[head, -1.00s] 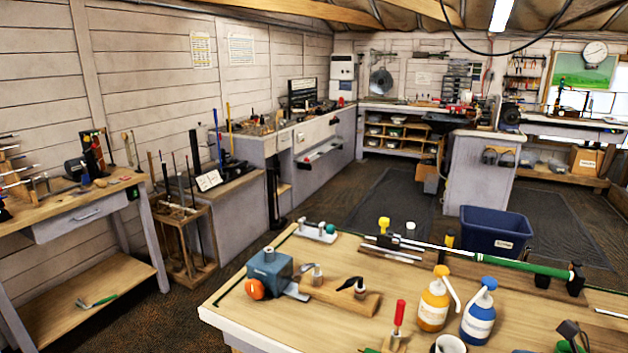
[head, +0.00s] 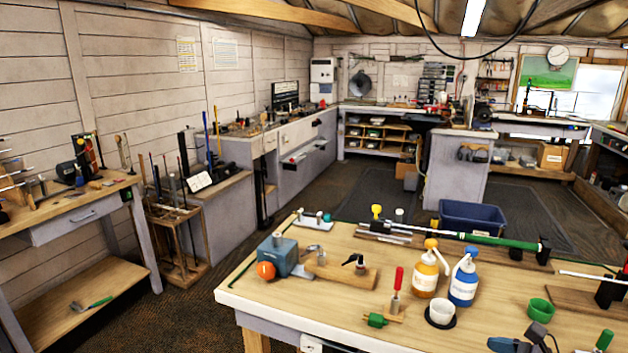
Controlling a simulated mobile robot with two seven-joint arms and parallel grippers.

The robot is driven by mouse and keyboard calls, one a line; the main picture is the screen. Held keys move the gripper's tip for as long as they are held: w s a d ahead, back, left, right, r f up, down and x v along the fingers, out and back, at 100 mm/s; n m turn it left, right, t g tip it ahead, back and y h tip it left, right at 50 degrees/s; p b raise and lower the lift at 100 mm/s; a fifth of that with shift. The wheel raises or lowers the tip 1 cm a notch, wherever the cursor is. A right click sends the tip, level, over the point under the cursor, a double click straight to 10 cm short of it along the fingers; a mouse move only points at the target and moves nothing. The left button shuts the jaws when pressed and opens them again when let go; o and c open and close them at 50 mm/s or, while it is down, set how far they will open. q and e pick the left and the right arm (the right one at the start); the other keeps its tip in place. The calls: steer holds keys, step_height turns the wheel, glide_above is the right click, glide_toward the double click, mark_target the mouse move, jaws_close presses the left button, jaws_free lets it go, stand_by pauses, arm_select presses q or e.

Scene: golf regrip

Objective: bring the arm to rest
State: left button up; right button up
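Neither of my grippers shows in the head view, and no arm of mine can be made out. A golf club (head: 432,233) with a green grip (head: 503,241) lies across dark supports near the far edge of the wooden workbench (head: 345,290). An orange-and-white bottle (head: 425,273) and a blue-and-white bottle (head: 464,280) stand upright in front of the club. A white cup (head: 440,312) stands on a dark round base, with a small green bowl (head: 541,310) to its right.
A blue vise (head: 279,254) and a red-handled tool (head: 397,290) are on the bench. A dark blue bin (head: 472,217) stands behind it. A side bench (head: 70,207) and club rack (head: 175,240) line the left wall. Open floor (head: 215,318) lies between.

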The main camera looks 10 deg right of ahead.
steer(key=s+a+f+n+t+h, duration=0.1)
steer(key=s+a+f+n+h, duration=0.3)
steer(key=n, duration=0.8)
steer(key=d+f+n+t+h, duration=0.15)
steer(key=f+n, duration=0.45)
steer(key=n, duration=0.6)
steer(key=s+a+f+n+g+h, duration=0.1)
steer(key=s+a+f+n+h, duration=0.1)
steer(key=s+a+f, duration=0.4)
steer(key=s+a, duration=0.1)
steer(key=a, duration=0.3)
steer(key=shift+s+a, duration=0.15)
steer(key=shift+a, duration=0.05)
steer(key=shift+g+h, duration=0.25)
